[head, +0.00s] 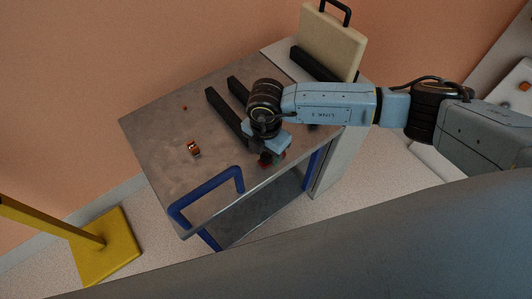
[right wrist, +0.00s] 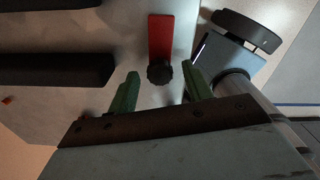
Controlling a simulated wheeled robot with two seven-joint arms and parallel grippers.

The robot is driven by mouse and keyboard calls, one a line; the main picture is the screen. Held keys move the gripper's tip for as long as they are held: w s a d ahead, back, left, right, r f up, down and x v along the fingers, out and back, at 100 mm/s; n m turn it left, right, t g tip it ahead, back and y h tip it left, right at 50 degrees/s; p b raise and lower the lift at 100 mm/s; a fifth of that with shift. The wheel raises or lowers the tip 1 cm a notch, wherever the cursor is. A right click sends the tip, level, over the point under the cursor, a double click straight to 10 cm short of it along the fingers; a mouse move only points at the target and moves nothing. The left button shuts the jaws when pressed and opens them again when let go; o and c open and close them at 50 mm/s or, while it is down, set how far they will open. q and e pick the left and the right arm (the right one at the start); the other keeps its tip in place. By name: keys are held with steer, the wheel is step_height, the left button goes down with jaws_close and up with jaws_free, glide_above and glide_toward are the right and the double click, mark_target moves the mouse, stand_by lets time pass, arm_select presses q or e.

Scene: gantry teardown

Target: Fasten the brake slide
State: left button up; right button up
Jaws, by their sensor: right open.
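The brake slide appears in the right wrist view as a flat red bar (right wrist: 160,35) with a black ridged knob (right wrist: 159,73) at its near end. It lies on the grey top of a cart (head: 165,130). My right gripper (right wrist: 160,82) is open, with one green finger on each side of the knob and visible gaps between. In the head view my right gripper (head: 272,157) is at the cart's front edge and partly hides the slide, of which a little red shows. My left gripper is not in view.
Two black bars (head: 228,117) lie on the cart left of my right arm. A small orange-brown part (head: 194,148) sits on the open left area. A blue handle (head: 205,188) rises at the front edge. A beige case (head: 328,42) stands behind. A yellow stand (head: 105,250) is at left.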

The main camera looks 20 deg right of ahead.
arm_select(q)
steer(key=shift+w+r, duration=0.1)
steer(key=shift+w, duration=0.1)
arm_select(e)
steer(key=shift+f, duration=0.25)
jaws_close()
steer(key=shift+w+d, duration=0.35)
steer(key=shift+d, duration=0.55)
steer(key=shift+w+d, duration=0.3)
steer(key=shift+d, duration=0.6)
steer(key=shift+w+d, duration=0.15)
steer(key=shift+d, duration=0.15)
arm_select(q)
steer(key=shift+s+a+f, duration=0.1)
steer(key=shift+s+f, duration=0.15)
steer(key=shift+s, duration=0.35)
arm_select(e)
steer(key=shift+c, duration=0.4)
jaws_free()
steer(key=shift+d, duration=0.15)
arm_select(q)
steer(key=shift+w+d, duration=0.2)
arm_select(e)
steer(key=shift+o, duration=0.4)
